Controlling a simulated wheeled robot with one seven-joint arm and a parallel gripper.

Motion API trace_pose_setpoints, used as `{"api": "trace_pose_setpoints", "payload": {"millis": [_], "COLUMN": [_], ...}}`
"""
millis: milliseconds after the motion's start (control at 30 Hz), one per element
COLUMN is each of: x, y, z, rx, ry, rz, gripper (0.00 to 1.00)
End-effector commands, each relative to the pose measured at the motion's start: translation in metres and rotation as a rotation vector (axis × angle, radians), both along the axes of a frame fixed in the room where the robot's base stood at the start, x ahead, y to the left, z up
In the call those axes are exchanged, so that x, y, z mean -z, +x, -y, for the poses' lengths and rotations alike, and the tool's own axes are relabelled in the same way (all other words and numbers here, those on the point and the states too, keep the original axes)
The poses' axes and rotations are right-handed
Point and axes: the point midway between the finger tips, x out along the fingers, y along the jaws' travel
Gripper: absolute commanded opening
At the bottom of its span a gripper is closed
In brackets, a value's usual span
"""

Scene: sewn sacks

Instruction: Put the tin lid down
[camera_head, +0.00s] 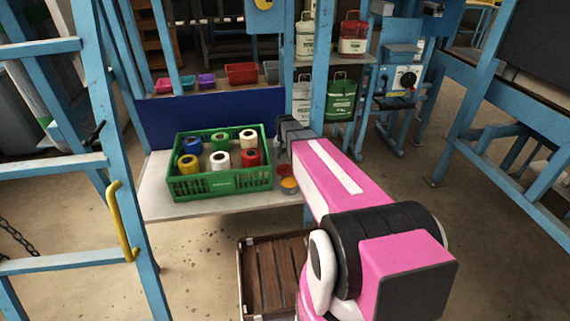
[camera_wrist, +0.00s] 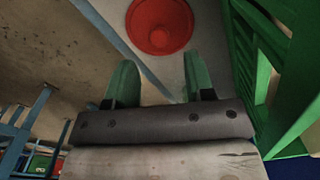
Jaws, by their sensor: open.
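A red round thing, likely the tin lid (camera_wrist: 160,24), shows at the top of the wrist view, just beyond my fingertips and apart from them. In the head view, a small red round thing (camera_head: 284,170) sits on the pale bench right of the green crate. Beside it, nearer the bench's front edge, is a small grey tin with orange-yellow inside (camera_head: 289,186). My gripper (camera_wrist: 160,78) is open, with its two green fingers spread and nothing between them. In the head view my arm hides most of the gripper.
The green crate (camera_head: 221,187) on the bench (camera_head: 158,206) holds several coloured spools and stands close beside my gripper. A wooden slatted crate (camera_head: 272,276) is on the floor below. Blue posts and a ladder frame (camera_head: 85,160) stand around. Small bins (camera_head: 242,73) line a shelf behind.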

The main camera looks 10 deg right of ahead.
Motion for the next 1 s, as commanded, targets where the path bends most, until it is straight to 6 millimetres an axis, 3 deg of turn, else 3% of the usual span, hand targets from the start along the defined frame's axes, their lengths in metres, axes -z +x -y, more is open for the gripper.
{"api": "trace_pose_setpoints", "payload": {"millis": [200, 400, 1000], "x": [-0.039, -0.059, -0.064], "y": [0.0, 0.0, 0.0], "z": [0.0, 0.0, 0.0], "rx": [0.0, 0.0, 0.0], "ry": [0.0, 0.0, 0.0], "rz": [0.002, 0.001, 0.0], "gripper": [0.49, 0.49, 0.49]}}
